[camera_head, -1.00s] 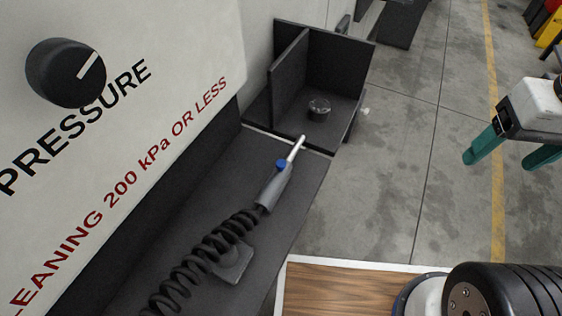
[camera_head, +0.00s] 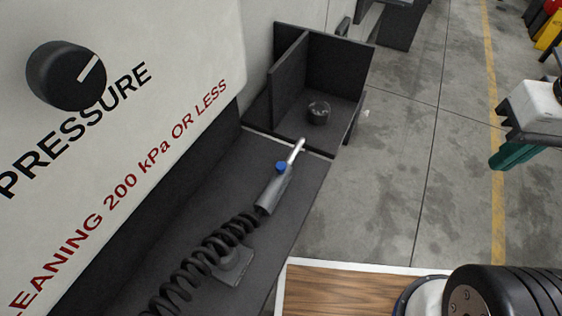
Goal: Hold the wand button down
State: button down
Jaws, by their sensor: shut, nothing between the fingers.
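The wand (camera_head: 273,191) is a grey handle with a thin silver nozzle and a coiled black hose (camera_head: 209,257). It is on the dark shelf in the middle of the view, pointing up and right. Its blue button (camera_head: 281,167) is on the upper side of the handle, with nothing touching it. My gripper (camera_head: 500,162) is at the right edge, with green fingers that look shut and hold nothing. It is well to the right of the wand, over the floor. Its right part is cut off by the frame.
A dark open bin with a divider (camera_head: 290,72) stands beyond the nozzle and holds a small round dark part (camera_head: 319,112). A white panel with a black pressure knob (camera_head: 66,75) fills the left. A wooden surface with a white edge (camera_head: 335,290) is at the bottom.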

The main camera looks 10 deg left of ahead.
aim_at(280, 166)
jog(key=k, duration=0.5)
jog(key=z, duration=1.45)
jog(key=i, duration=1.1)
jog(key=u, duration=2.65)
